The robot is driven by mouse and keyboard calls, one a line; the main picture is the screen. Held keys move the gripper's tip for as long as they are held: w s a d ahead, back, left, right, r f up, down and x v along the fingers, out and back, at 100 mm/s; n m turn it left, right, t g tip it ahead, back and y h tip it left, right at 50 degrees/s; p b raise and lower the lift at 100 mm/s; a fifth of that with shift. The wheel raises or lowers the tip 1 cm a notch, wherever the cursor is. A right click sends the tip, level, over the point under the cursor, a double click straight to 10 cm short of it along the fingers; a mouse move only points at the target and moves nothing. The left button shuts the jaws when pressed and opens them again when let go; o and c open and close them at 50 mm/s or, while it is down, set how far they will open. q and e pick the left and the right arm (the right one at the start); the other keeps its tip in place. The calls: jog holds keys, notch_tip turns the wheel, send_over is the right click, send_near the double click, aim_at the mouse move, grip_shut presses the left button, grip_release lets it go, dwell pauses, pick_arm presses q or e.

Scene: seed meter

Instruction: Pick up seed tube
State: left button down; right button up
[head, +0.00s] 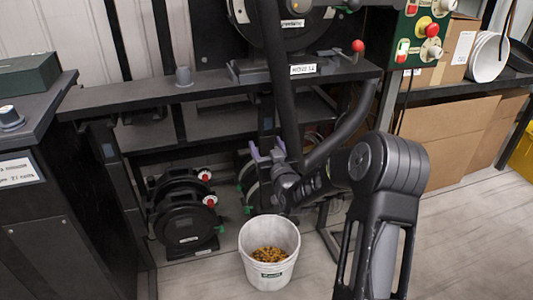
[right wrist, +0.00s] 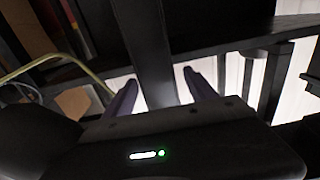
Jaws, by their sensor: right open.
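A long straight dark tube (head: 282,90), which looks like the seed tube, runs down from the machine at the top of the head view. In the right wrist view, a broad dark bar or tube (right wrist: 145,45) shows beyond and between the spread fingers of the gripper (right wrist: 160,92). I cannot tell whether they touch it. My left gripper is out of view.
A thick curved dark pipe (head: 347,130) stands just right of the gripper. A white bucket (head: 270,277) of yellow-brown seed is on the floor below. Black reel-like units (head: 187,222) sit under the dark bench (head: 130,97). Cardboard boxes (head: 445,135) stand at right. The floor at lower right is clear.

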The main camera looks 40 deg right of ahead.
jog(key=shift+c, duration=0.5)
grip_shut()
dwell(0.3)
